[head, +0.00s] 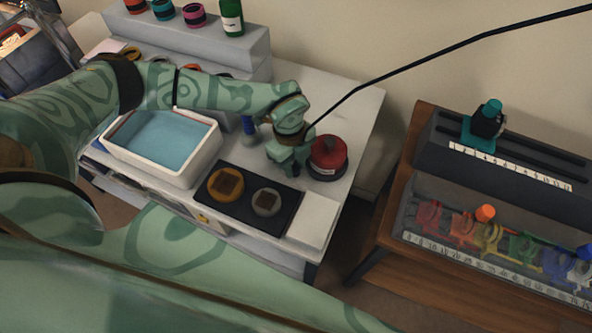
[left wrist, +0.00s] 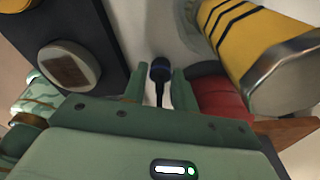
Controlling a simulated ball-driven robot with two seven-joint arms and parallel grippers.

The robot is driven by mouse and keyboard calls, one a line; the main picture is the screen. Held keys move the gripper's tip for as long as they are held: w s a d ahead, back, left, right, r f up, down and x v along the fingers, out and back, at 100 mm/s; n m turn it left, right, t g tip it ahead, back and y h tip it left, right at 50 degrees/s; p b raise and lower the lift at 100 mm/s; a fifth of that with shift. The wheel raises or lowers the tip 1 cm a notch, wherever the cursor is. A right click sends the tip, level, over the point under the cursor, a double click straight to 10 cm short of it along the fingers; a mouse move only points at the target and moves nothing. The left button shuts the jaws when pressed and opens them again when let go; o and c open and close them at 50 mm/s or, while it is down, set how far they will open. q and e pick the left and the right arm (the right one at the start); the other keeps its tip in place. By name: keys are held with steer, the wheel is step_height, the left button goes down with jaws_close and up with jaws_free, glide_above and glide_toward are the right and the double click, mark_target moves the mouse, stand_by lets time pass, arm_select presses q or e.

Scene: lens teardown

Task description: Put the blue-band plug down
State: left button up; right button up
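The blue-band plug (left wrist: 160,70), dark with a blue ring, shows between and just beyond my left fingertips in the left wrist view. A black tail runs from it back toward my palm. My left gripper (head: 290,165) points down at the white table, between the black tray and the red jar; it also shows in the left wrist view (left wrist: 159,84). Its fingers stand apart with the plug between them. I cannot tell whether they touch it. The plug is hidden in the head view. A black cable (head: 430,55) slants down to my left gripper. My right gripper is out of view.
The black tray (head: 241,207) holds two round parts. The red jar (head: 328,154) stands close beside my gripper. A white basin (head: 205,158) of blue liquid is left. A yellow striped cylinder (left wrist: 255,45) fills the wrist view's upper right. A wooden bench (head: 385,215) stands right.

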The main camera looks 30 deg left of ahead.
arm_select(q)
jaws_close()
